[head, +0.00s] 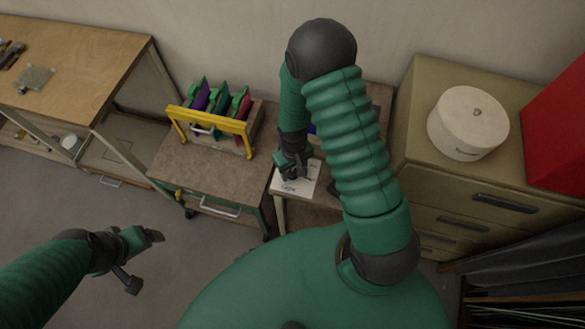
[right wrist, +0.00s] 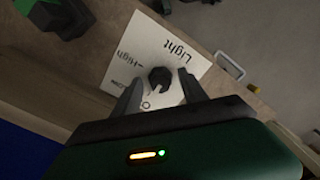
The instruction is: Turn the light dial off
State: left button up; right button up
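The light dial (right wrist: 160,78) is a small dark knob on a white plate (right wrist: 183,82) printed "Light", "High" and "Low"; more lettering is partly hidden. The plate also shows in the head view (head: 301,187), on a small table between the cart and the drawer cabinet. My right gripper (right wrist: 161,83) is open, its two fingers apart on either side of the dial; I cannot tell whether they touch it. In the head view the right gripper (head: 289,170) is over the plate and hides the dial. My left gripper (head: 150,238) hangs over the floor, away from the dial.
A wheeled cart (head: 180,170) holds a yellow-framed rack (head: 212,125) of coloured panels to the left. A drawer cabinet (head: 420,150) with a round white box (head: 467,127) and a red box (head: 550,130) stands right. A workbench (head: 75,60) is far left. Floor at lower left is open.

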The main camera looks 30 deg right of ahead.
aim_at(293, 171)
jog(key=shift+w, duration=0.1)
jog(key=shift+w+r, duration=0.15)
notch_tip(293, 171, up, 16)
jog(key=shift+r+b, duration=0.25)
jog(key=shift+b, duration=0.15)
